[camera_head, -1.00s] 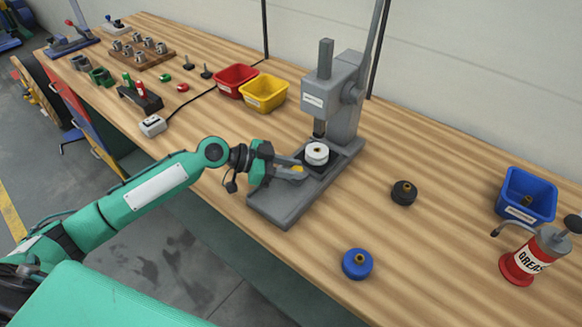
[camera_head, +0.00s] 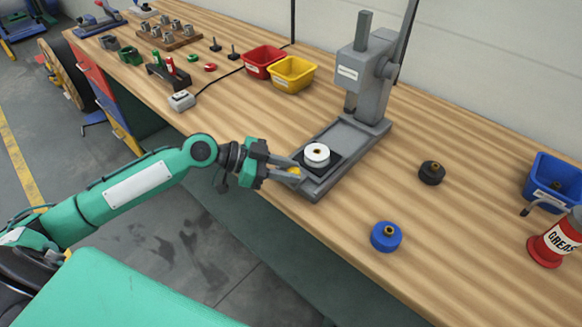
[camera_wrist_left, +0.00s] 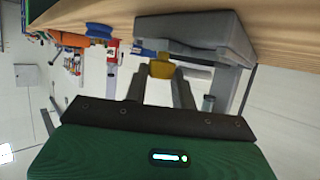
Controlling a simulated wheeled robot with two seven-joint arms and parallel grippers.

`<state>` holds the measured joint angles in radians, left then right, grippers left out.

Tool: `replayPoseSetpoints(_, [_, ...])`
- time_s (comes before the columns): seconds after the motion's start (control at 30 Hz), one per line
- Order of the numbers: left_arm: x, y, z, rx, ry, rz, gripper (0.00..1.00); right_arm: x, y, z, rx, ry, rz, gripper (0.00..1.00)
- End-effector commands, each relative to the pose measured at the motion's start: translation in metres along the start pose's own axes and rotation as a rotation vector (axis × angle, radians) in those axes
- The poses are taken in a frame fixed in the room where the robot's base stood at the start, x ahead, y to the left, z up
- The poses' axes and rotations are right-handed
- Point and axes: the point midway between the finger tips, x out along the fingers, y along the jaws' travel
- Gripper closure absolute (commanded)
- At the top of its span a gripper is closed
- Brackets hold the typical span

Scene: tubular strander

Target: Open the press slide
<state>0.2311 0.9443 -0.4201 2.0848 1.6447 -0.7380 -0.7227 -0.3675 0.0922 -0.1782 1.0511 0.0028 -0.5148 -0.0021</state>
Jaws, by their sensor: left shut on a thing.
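The grey press (camera_head: 368,75) stands on the workbench, its column at the back of a long base (camera_head: 352,138). Its slide (camera_head: 328,168), a dark plate, carries a white round part (camera_head: 317,154) with a brass centre. The slide sits at the front end of the base, clear of the ram. My left gripper (camera_head: 294,172) is shut on the yellow slide handle (camera_head: 293,171) at the slide's front left. The wrist view shows the yellow handle (camera_wrist_left: 162,69) between the two fingers. My right gripper is not in view.
A blue round part (camera_head: 386,237) and a black one (camera_head: 431,173) stand right of the press. Red (camera_head: 264,62) and yellow (camera_head: 292,74) bins are behind left. A blue bin (camera_head: 553,183) and a grease can (camera_head: 556,240) are at right.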

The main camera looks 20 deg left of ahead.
Motion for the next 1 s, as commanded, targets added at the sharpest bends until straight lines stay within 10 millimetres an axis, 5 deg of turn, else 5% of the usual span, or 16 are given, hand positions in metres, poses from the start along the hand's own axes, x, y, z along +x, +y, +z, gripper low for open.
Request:
replayPoseSetpoints(0.17, [0.0,-0.001,0.0,-0.001,-0.001,-0.001,1.0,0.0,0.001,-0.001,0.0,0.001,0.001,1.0])
replayPoseSetpoints(0.2, [0.0,-0.001,0.0,-0.001,-0.001,-0.001,0.68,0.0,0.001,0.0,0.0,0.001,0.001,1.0])
replayPoseSetpoints(0.3, [0.0,-0.001,0.0,-0.001,-0.001,-0.001,0.52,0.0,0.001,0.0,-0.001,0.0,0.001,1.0])
replayPoseSetpoints(0.67, [-0.004,-0.001,0.001,-0.001,0.0,-0.002,0.52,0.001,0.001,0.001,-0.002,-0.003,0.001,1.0])
replayPoseSetpoints(1.0, [-0.056,0.0,0.004,-0.001,-0.006,-0.001,0.52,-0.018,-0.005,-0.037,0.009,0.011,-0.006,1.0])
